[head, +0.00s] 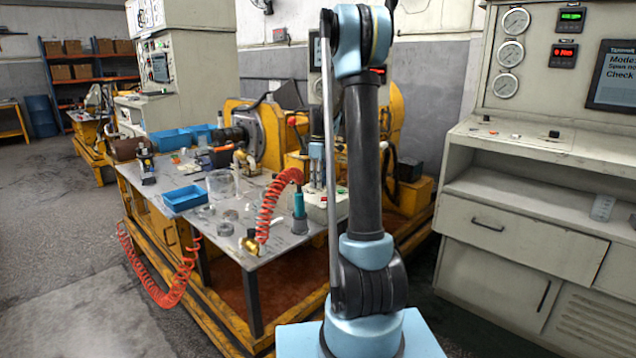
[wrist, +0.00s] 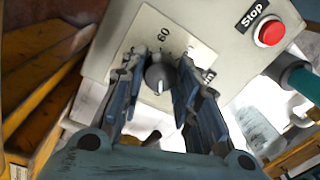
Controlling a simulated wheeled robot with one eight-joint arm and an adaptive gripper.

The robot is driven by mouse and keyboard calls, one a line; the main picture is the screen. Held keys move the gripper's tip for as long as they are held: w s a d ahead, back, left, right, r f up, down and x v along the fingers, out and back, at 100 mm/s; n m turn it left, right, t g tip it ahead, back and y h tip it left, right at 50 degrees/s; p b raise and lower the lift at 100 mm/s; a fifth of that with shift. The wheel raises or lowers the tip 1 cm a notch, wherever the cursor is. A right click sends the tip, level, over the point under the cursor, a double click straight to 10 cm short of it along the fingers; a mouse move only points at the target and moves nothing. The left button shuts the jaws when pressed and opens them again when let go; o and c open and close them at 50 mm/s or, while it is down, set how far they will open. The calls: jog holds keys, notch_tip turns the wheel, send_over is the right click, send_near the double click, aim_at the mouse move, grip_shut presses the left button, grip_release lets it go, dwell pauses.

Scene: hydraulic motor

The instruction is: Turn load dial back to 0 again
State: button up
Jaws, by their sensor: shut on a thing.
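The load dial (wrist: 157,78) is a small grey knob on a pale plate on the light control box (wrist: 225,25), in the wrist view. A mark reading 60 shows above the knob, and partly covered lettering lies to its right. A pale line shows on the knob, but I cannot read its setting. My gripper (wrist: 160,70) is shut on the knob, one finger on each side; the fingers hide much of the plate. In the head view the control box (head: 338,208) stands at the bench's right end, with my gripper (head: 317,182) above it; the dial is not discernible there.
A red Stop button (wrist: 270,33) sits on the same box, right of the dial. A teal-handled tool (head: 299,205) and a red coiled hose (head: 268,212) are close left of the box. Blue trays (head: 185,198) lie further left on the metal bench (head: 225,246).

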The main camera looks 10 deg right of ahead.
jog(key=shift+w, duration=0.1)
jog(key=o, duration=1.1)
jog(key=shift+c, duration=0.2)
notch_tip(320, 180, up, 12)
jog(key=shift+w+d, duration=0.2)
jog(key=shift+w, duration=0.05)
jog(key=shift+s, duration=0.1)
